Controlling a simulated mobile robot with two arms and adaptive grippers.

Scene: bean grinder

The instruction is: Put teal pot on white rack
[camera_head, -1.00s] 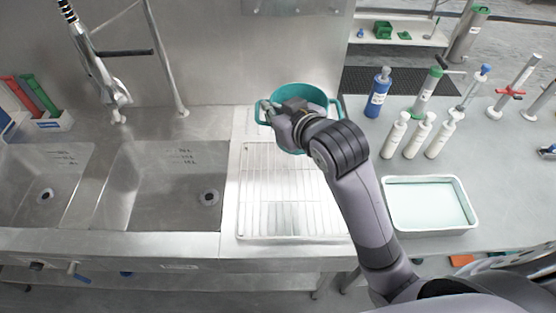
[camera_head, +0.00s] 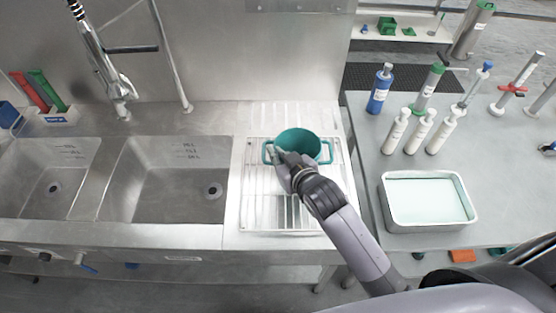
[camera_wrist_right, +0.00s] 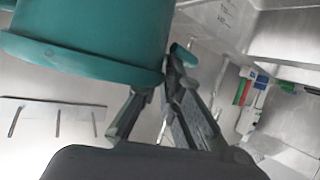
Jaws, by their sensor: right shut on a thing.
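The teal pot (camera_head: 299,143) is upright, with two side handles, over the back part of the white rack (camera_head: 256,203). I cannot tell whether its base touches the rack. My left gripper is not in view.
Two sink basins (camera_head: 165,180) lie left of the rack. A steel tray (camera_head: 428,200) and white bottles (camera_head: 395,132) stand on the right-hand counter. A blue bottle (camera_head: 379,90) stands behind them. The rack's front left is clear.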

